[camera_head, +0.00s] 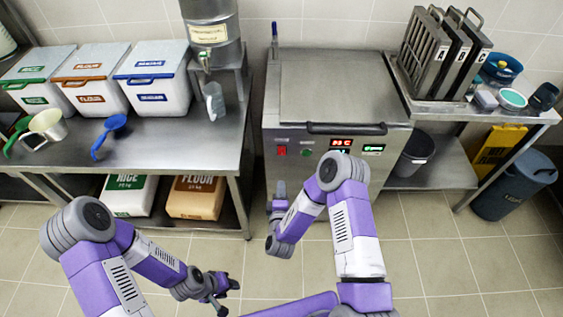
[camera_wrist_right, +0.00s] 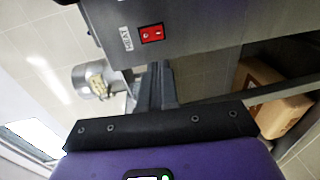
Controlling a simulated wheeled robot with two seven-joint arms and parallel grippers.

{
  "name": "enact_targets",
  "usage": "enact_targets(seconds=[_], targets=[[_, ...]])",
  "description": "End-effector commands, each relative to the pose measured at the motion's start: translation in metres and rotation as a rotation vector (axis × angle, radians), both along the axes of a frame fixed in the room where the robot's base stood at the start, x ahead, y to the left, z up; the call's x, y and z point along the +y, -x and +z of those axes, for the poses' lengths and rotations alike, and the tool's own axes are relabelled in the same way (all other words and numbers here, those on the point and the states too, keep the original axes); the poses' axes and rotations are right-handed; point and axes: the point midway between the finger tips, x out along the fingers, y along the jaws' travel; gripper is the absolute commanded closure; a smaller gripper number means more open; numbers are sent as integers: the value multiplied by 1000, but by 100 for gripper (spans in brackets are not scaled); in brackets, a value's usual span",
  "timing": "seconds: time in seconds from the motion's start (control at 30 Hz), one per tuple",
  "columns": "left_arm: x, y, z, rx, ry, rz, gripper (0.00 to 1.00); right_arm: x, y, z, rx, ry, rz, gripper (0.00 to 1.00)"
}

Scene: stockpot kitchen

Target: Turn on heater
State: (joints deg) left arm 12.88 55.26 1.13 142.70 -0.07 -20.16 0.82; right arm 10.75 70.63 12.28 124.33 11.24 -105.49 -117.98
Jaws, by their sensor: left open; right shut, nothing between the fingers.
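The steel heater unit (camera_head: 340,85) stands against the back wall with its lid down. On its front panel are a red switch (camera_head: 282,150), a green button (camera_head: 307,151) and lit displays (camera_head: 342,143). In the right wrist view the red rocker switch (camera_wrist_right: 152,33) sits beside a "HEAT" label (camera_wrist_right: 126,38). My right gripper (camera_head: 280,188) is shut and empty, below the switch and in front of the unit. Its fingers (camera_wrist_right: 157,72) show just under the panel's lower edge, apart from the switch. My left gripper (camera_head: 222,294) is open and empty, low above the floor.
At right, a side table (camera_head: 440,168) holds a rack of panels (camera_head: 445,60).

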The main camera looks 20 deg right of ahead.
Motion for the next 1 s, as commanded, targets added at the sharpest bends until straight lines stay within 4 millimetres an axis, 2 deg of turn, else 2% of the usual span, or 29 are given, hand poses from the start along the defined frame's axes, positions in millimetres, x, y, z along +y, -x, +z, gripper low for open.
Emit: enact_targets(seconds=[0.23,0.37,0.8,1.0], targets=[[0,0,0,0,0,0,56,-1,-2,0,0,-3,0,100],[0,0,-4,0,0,0,56,-5,-14,-3,-1,-4,-2,100],[0,0,-27,0,0,0,56,-30,-99,-15,-2,-4,-4,100],[0,0,-36,0,0,0,56,-37,-124,-18,1,-5,-2,100]])
